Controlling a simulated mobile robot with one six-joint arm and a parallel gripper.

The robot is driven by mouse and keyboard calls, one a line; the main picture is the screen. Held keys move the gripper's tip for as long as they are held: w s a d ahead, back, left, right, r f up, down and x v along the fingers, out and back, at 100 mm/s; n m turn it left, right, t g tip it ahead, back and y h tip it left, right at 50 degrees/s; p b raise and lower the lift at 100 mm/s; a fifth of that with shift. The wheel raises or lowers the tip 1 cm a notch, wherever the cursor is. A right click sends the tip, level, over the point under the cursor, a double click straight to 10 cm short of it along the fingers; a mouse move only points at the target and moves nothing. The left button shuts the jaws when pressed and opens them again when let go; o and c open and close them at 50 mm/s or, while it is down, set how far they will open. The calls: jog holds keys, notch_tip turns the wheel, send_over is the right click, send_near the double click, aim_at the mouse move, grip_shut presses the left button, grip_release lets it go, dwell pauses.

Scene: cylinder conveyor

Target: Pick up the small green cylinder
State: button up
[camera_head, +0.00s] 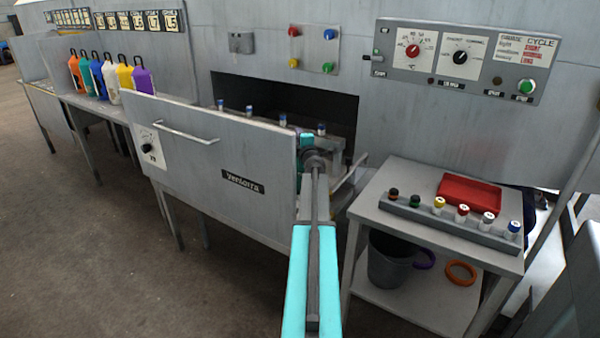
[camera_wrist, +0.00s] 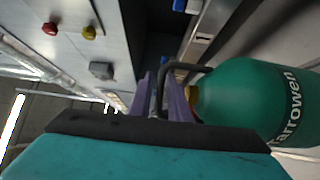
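A small cylinder with a green top (camera_head: 415,201) stands upright in the grey rack (camera_head: 450,224) on the side table, second from the left. My gripper (camera_wrist: 166,98) has purple fingers, which close on the black handle loop (camera_wrist: 184,67) of a large green bottle (camera_wrist: 245,95) in the wrist view. The bottle has lettering on its side and fills the right of that view. In the head view my arm reaches to the oven-like opening, well left of the rack; my fingers and the held bottle are largely hidden behind the arm there.
The side table (camera_head: 378,213) also holds a red tray (camera_head: 470,191) and several other small cylinders in the rack. Several small blue-topped cylinders (camera_head: 283,120) stand inside the opening, behind the front panel (camera_head: 215,160). Coloured bottles (camera_head: 97,75) stand at left.

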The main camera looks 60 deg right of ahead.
jog(key=shift+x, duration=1.3)
grip_shut()
dwell(0.8)
jog(key=shift+r, duration=0.1)
